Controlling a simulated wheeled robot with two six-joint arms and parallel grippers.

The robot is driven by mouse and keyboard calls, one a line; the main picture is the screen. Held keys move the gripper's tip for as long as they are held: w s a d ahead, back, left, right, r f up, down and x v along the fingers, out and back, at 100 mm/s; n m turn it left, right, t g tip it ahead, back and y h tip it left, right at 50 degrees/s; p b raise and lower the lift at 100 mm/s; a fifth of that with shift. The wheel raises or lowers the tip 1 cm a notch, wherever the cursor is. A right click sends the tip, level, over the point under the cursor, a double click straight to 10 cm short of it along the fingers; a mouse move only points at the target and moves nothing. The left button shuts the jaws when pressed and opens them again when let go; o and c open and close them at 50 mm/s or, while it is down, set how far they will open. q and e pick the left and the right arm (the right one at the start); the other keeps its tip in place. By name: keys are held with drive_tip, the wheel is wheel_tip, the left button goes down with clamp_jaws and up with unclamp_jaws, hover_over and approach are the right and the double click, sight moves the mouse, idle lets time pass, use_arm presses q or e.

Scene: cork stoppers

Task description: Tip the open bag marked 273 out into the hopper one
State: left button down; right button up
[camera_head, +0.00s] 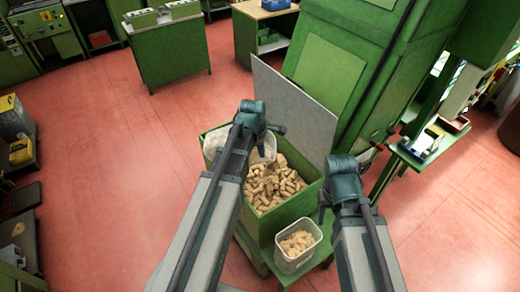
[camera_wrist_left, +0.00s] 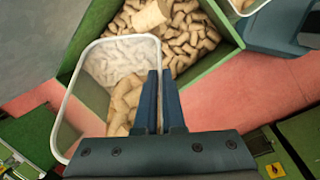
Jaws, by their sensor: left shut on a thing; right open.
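My left gripper (camera_head: 262,125) is shut on the rim of a translucent, pale-rimmed tub, which looks more like a tub than a bag. In the left wrist view the gripper (camera_wrist_left: 160,88) pinches the near side of the tub (camera_wrist_left: 104,62). Some corks lie in the tub near the fingers; its other inner wall looks bare. The tub is above the green hopper (camera_head: 284,212), which holds many loose corks; my left arm partly hides both in the head view. No number 273 is readable. My right gripper (camera_head: 325,200) is open, near the hopper's right side.
A second pale tub with corks (camera_head: 297,246) stands on a green shelf in front of the hopper. A grey panel (camera_head: 294,110) rises behind the hopper beside a green machine (camera_head: 345,65).

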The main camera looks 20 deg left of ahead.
use_arm(q)
drive_tip(key=shift+w+d+f+m+g+y+b, duration=0.15)
drive_tip(key=shift+d+f+y+b, duration=0.55)
drive_tip(key=shift+y+b, duration=1.05)
drive_tip(key=shift+d+f+m+g+y+b, duration=0.2)
drive_tip(key=shift+d+f+y+b, duration=0.5)
drive_tip(key=shift+y+b, duration=1.05)
drive_tip(key=shift+w+d+f+m+g+y+b, duration=0.2)
drive_tip(key=shift+d+f+y+b, duration=0.5)
drive_tip(key=shift+y+b, duration=1.05)
drive_tip(key=shift+s+d+r, duration=0.1)
drive_tip(key=shift+r, duration=0.1)
